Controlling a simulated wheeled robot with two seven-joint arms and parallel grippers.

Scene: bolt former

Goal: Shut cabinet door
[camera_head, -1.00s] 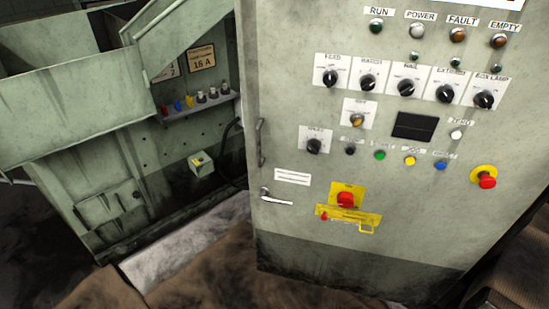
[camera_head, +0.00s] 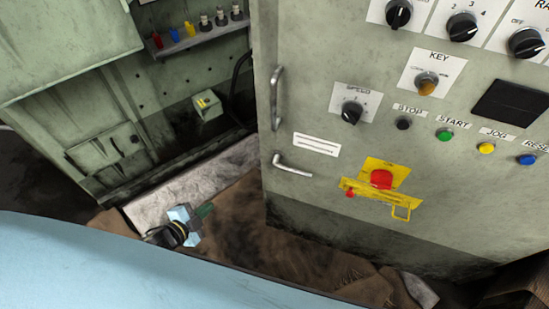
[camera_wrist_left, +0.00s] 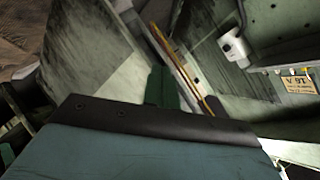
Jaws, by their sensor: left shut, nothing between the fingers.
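The cabinet door is the grey-green front panel (camera_head: 320,110) of the control cabinet, with knobs and buttons. It carries an upright bar handle (camera_head: 277,98) and a lever handle (camera_head: 292,166) near its left edge. My right gripper is out of view.
A red stop button (camera_head: 381,179) on a yellow plate projects from the door. A machine wall with a shelf of small coloured items (camera_head: 190,32) and a small box (camera_head: 207,105) stands behind, left.

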